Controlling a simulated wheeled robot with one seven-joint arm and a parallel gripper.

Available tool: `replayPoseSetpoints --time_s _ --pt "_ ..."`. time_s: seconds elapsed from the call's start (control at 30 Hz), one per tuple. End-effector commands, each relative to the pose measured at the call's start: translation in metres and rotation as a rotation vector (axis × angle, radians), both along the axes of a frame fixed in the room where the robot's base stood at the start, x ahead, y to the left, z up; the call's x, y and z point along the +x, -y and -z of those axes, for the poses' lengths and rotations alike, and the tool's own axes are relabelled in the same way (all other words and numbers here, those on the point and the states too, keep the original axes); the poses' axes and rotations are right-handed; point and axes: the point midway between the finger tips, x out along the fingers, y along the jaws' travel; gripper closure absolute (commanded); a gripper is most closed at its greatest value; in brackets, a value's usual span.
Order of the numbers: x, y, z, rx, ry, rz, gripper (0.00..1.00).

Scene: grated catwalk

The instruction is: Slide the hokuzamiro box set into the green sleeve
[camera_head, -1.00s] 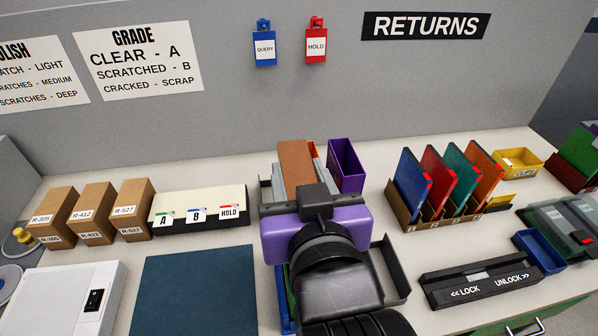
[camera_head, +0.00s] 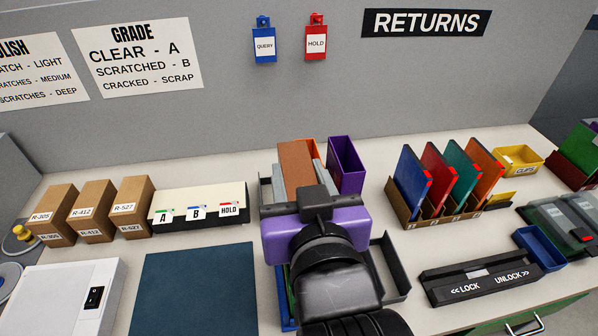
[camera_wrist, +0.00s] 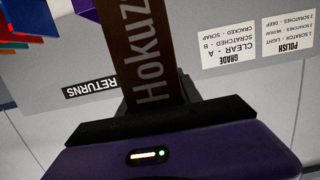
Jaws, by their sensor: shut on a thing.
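The brown hokuzamiro box set (camera_head: 295,163) stands up beyond my wrist in the head view. In the wrist view the box set (camera_wrist: 150,50) shows as a brown face with part of its name, "Hokuz". My gripper (camera_head: 299,185) is shut on it; the gripper's fingers also show in the wrist view (camera_wrist: 155,100). The lower part of the box set is hidden by my gripper. I cannot clearly make out the green sleeve; only a thin green strip (camera_head: 291,285) shows beside my wrist, next to a blue edge, mostly covered by my arm.
A purple open sleeve (camera_head: 346,165) stands just right of the box set, with an orange edge (camera_head: 311,150) behind it. A dark grey tray wall (camera_head: 390,262) shows right of my arm. A rack of coloured cases (camera_head: 440,205) stands farther right. A blue mat (camera_head: 195,290) lies clear at left.

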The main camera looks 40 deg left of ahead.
Motion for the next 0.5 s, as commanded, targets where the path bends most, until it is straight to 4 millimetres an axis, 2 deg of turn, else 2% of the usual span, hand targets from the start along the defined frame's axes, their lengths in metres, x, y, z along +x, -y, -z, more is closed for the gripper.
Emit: replayPoseSetpoints --time_s 0.5 --pt "0.0 0.0 0.019 0.001 0.002 0.0 1.0"
